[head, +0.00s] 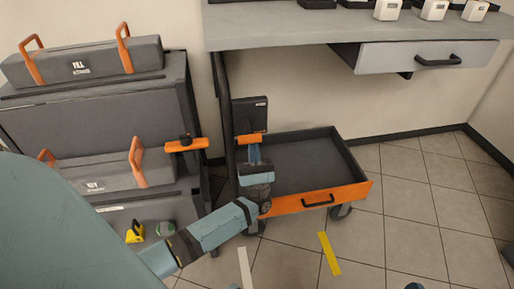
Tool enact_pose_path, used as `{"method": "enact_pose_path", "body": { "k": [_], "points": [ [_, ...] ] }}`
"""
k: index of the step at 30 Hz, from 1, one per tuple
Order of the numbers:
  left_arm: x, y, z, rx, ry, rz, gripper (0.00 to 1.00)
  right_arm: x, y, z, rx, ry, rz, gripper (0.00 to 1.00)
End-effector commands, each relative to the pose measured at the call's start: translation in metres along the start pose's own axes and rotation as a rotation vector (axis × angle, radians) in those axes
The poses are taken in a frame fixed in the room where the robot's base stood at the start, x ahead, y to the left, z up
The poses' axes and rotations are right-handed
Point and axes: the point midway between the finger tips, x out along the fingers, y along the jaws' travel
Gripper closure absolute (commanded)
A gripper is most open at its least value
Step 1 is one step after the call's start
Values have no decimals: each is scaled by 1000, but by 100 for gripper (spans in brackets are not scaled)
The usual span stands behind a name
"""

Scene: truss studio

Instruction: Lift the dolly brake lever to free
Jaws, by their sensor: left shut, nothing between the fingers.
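The dolly (312,202) is a low dark tray with an orange front, a black handle and casters, on the tiled floor below the desk. At its left side is a short orange bar (242,139), which looks like the brake lever; its angle is hard to read. My left gripper (254,153) reaches in from the lower left over the dolly's left front corner. It is shut and empty, with its tips just below the orange bar in the picture. I cannot tell whether they touch it.
A dark box (250,115) stands behind the bar. A grey shelf unit (100,110) with orange-handled cases is at left; another orange piece with a black knob (186,145) is at its right edge. The desk (300,27) overhangs the dolly. Floor at right is clear.

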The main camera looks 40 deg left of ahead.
Motion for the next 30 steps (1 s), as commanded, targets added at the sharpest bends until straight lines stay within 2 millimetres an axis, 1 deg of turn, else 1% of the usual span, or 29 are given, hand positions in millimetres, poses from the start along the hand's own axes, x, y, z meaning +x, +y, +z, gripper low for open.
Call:
{"method": "enact_pose_path", "body": {
  "k": [1, 3, 11, 12, 15, 21, 24, 30],
  "points": [
    [8, 1, 5, -1, 37, 0, 100, 0, -2, -13, -1, 23, 3, 15],
    [12, 1, 11, -1, 104, 2, 100, -1, -5, -28, -3, 66, 7, 15],
    [24, 1, 25, 0, 336, 2, 100, -8, -13, -77, -16, 231, 16, 15],
    [26, 1, 26, 0, 368, 3, 100, -7, -8, -67, -22, 184, 37, 15],
    [30, 1, 30, 0, 439, 1, 100, -8, 4, -47, -33, 75, 81, 15],
    [35, 1, 33, 0, 545, 1, 100, -16, 20, -15, -47, -89, 143, 15],
    [36, 1, 34, 1, 580, 1, 100, -20, 26, -3, -51, -145, 163, 15],
    [38, 1, 34, 1, 617, 0, 100, -25, 32, 9, -57, -204, 183, 15]
  ]
}}
